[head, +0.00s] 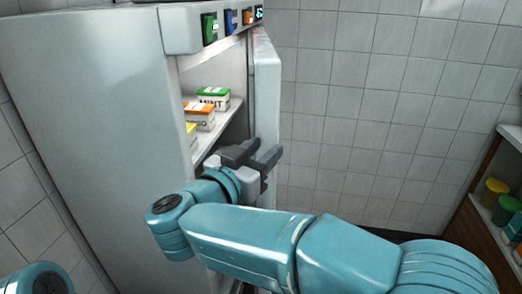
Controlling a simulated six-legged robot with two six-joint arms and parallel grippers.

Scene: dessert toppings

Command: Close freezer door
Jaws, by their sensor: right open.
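The freezer (95,95) is a tall pale grey cabinet on the left. Its door (266,90) stands open at the right side, swung outward and seen nearly edge-on. My right gripper (270,153) is open and empty in front of the opening, its dark fingers pointing right at the door's lower visible part. I cannot tell whether the fingers touch the door. My right arm hides the lower part of the door and opening. My left gripper is out of view; only a bit of teal arm shows at the bottom left.
Inside, a shelf (223,120) holds a green-topped mint carton (213,98), an orange-topped carton (199,116) and a yellow one partly hidden. At the right, a wooden shelf unit (484,240) holds yellow and green containers. Tiled wall stands behind.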

